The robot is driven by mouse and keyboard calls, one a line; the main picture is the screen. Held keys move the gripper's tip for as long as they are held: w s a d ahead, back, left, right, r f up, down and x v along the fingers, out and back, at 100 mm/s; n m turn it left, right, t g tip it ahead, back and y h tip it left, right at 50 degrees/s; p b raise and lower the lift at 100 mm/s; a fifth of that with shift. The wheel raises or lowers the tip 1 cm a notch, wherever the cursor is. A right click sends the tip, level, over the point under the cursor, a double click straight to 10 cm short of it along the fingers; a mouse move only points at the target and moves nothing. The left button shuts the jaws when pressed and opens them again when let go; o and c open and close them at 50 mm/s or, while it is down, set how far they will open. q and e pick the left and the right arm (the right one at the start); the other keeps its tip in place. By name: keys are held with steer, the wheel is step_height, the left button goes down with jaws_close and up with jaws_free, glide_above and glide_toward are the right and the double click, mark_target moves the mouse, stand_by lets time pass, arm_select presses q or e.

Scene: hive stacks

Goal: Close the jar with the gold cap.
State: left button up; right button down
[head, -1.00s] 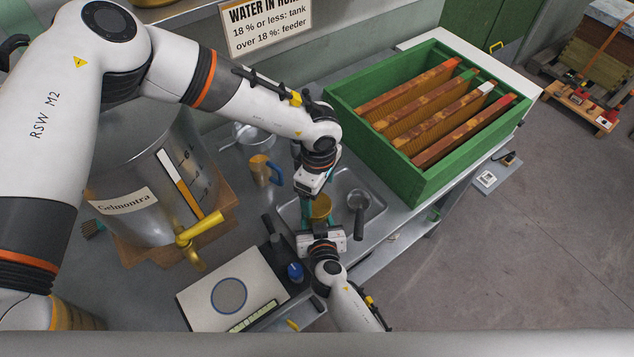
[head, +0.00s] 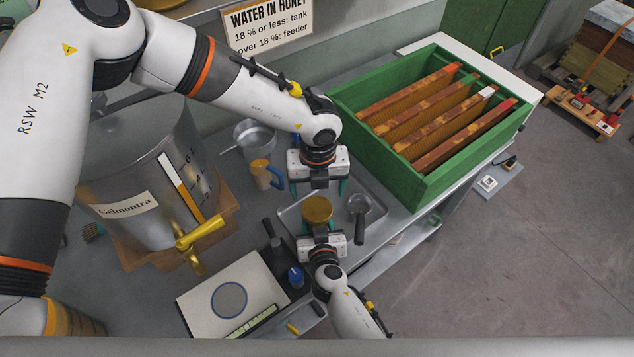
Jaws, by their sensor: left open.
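The gold cap (head: 317,208) shows as a round gold disc on top of the jar, over the steel sink tray. The jar's body is mostly hidden under the cap and behind my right gripper, and I cannot tell how tightly the cap sits. My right gripper (head: 319,229) comes from the front, with its teal fingers on either side of the jar, shut on it. My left gripper (head: 318,189) is open and empty just behind the cap in the picture, teal fingertips spread wide and apart from it.
A green hive box (head: 430,190) with several frames stands at the right. A steel tank (head: 135,180) with a yellow tap is at the left. A mug (head: 262,172), a pot (head: 253,135) and a ladle (head: 359,220) are near the sink.

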mark_target(317, 208)
arm_select(q)
steer(key=n, duration=0.6)
steer(key=shift+r, duration=0.25)
steer(key=n, duration=0.4)
steer(key=shift+a+r+n, duration=0.1)
steer(key=shift+r+n, duration=0.1)
steer(key=shift+n, duration=0.2)
steer(key=shift+f, duration=0.1)
steer(key=shift+f, duration=3.95)
steer(key=shift+c, duration=0.3)
steer(key=c, duration=1)
steer(key=m, duration=0.3)
steer(key=shift+w, duration=0.1)
